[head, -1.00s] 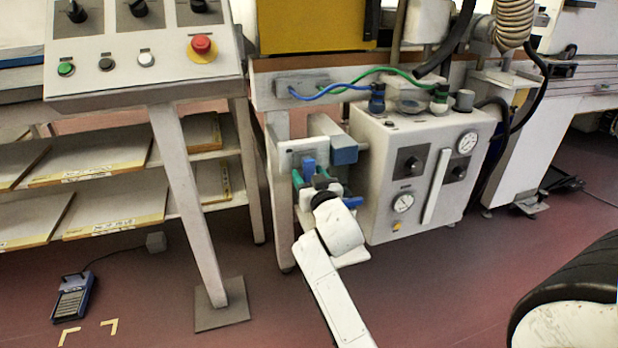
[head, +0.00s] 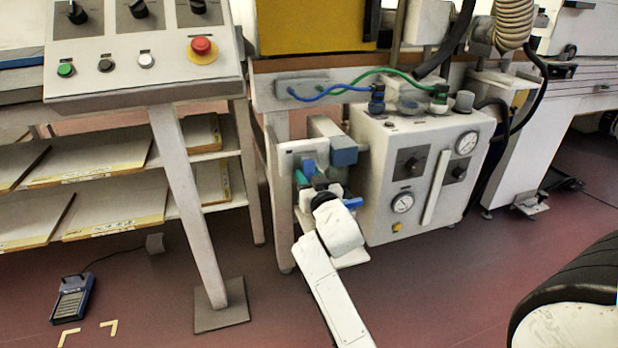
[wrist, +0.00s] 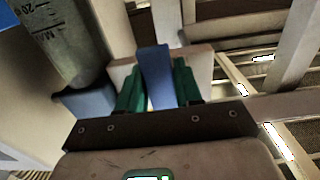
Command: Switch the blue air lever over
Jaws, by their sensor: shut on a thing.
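The blue air lever (wrist: 153,75) stands between the two green fingers of my gripper (wrist: 158,92) in the wrist view. The fingers are closed on its two sides. Behind the lever is a pale plate. In the head view the lever's blue top (head: 309,167) shows in front of the pale bracket, left of the white control box. My gripper (head: 306,180) is there too, mostly hidden by my own wrist. The lever's lower part and pivot are hidden.
A clear graduated bowl (wrist: 60,45) with a blue-grey block (wrist: 85,103) is close on the left in the wrist view. The white gauge box (head: 420,180) stands right of the lever. A console leg (head: 187,200) is at left. Open floor lies in front.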

